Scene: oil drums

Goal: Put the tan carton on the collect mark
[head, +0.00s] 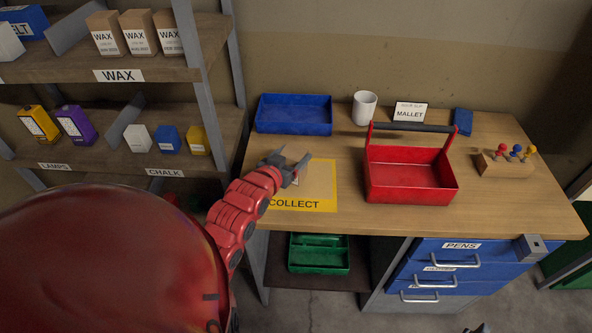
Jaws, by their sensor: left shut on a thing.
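The collect mark (322,208) is a yellow-edged square with the word COLLECT, on the wooden workbench in the head view. My left gripper (294,174) is over the left part of the mark. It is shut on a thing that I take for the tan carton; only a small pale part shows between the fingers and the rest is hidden. I cannot tell whether it touches the bench. Several tan cartons with white labels (138,33) stand on the upper shelf above the WAX label.
A red toolbox (408,180) stands right of the mark. A blue tray (294,114), white mug (365,108) and MALLET card (409,112) are behind. A wooden block with coloured pegs (506,165) is at right. The shelf rack (208,97) borders the bench's left side.

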